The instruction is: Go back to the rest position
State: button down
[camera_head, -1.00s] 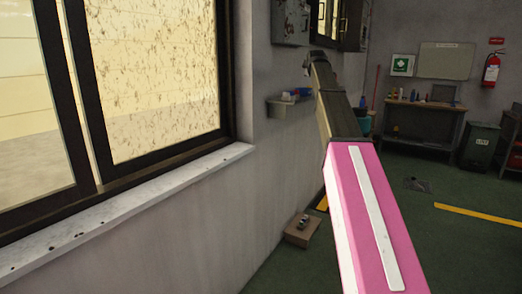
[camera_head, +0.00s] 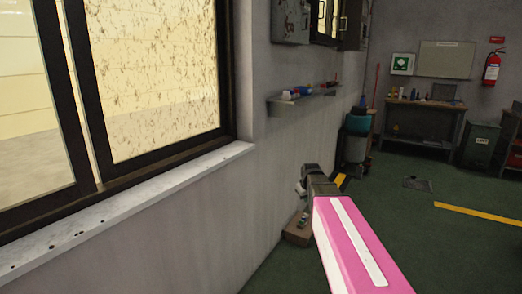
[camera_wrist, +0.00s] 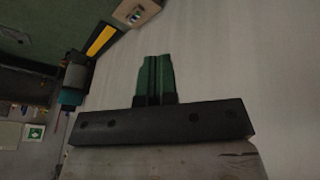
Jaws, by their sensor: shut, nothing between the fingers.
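My gripper shows in the wrist view with its two green fingers (camera_wrist: 156,72) pressed side by side, shut and empty. In the head view my arm reaches forward from the lower right, and its far end is low beside the wall, above the floor. The fingers are too small to make out there. Nothing is held.
A window with a white sill (camera_head: 120,205) fills the left. A small shelf (camera_head: 300,100) with items sticks out from the wall. A cardboard box (camera_head: 297,233) stands on the floor by the wall, partly behind my arm. A workbench (camera_head: 424,112) and fire extinguisher (camera_head: 491,68) are at the back.

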jog(key=s+f+m+g, duration=0.2)
jog(key=s+f, duration=0.5)
jog(key=s, duration=0.4)
jog(key=s+a+f+m+g, duration=0.1)
jog(key=s+f+m+g, duration=0.1)
jog(key=s+f, duration=0.5)
jog(key=s, duration=0.4)
jog(key=shift+a+g, duration=0.25)
jog(key=shift+g, duration=0.15)
